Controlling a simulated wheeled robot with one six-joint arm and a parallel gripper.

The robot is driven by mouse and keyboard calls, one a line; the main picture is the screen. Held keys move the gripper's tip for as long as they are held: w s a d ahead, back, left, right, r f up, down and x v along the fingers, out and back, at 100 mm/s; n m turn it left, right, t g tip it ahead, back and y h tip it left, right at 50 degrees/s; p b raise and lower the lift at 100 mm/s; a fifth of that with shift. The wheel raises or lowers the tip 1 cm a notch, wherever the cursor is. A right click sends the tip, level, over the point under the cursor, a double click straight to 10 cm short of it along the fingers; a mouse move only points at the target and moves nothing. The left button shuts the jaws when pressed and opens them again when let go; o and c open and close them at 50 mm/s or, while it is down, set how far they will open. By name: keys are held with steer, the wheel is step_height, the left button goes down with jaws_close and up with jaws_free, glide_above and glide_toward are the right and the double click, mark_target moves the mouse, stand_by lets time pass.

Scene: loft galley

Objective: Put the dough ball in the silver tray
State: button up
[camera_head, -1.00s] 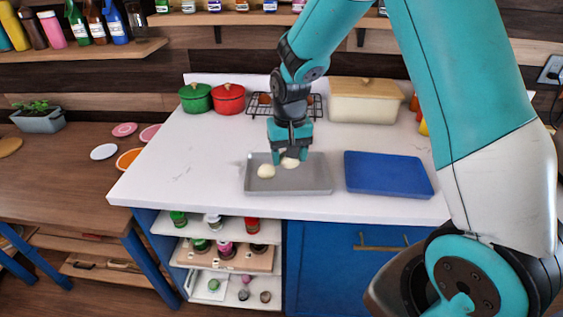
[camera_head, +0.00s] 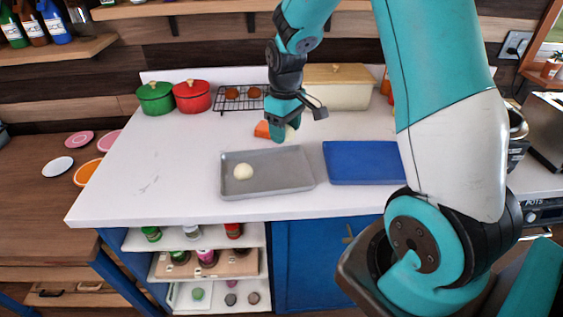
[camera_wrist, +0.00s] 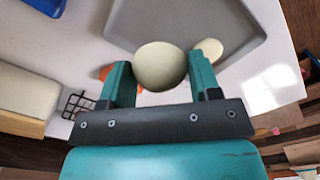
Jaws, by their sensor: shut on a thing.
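A dough ball (camera_wrist: 160,66) is held between the fingers of my gripper (camera_head: 286,134); in the head view it is mostly hidden behind a finger. My gripper is just behind the far edge of the silver tray (camera_head: 275,184), seemingly above the counter. The wrist view shows the grey tray (camera_wrist: 150,20) beyond the held ball. A second pale dough ball (camera_head: 243,172) lies in the left part of the tray. It also shows in the wrist view (camera_wrist: 208,49), partly covered by a fingertip.
A blue tray (camera_head: 362,163) lies right of the silver one. An orange item (camera_head: 262,129) is beside my gripper, partly hidden. A wire rack (camera_head: 238,98), red pot (camera_head: 192,96), green pot (camera_head: 155,98) and cream box (camera_head: 338,88) stand behind. The counter's left is clear.

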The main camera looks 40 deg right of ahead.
mark_target(285, 170)
step_height(285, 170, down, 11)
steer(key=shift+f+p, duration=0.1)
steer(key=shift+p, duration=0.6)
steer(key=shift+f, duration=0.2)
steer(key=o, duration=0.9)
steer(key=shift+r, duration=0.1)
step_height(285, 170, up, 11)
steer(key=shift+r+b, duration=0.2)
steer(key=shift+b, duration=1)
steer(key=shift+s+a+r, duration=0.25)
steer(key=shift+a+r, duration=0.8)
steer(key=shift+r, duration=0.05)
steer(key=s+a+r+n+y, duration=0.1)
steer(key=s+a+r, duration=0.2)
steer(key=s+a, duration=0.4)
steer(key=s+a+r+n+y, duration=0.1)
steer(key=s+a+r, duration=0.3)
steer(key=s+a, duration=0.3)
steer(key=s+a+r+n+y, duration=0.1)
steer(key=s+a+r+y, duration=0.1)
steer(key=s+a, duration=0.5)
steer(key=shift+s+r+n, duration=0.3)
steer(key=shift+s+r, duration=0.05)
steer(key=shift+r, duration=0.5)
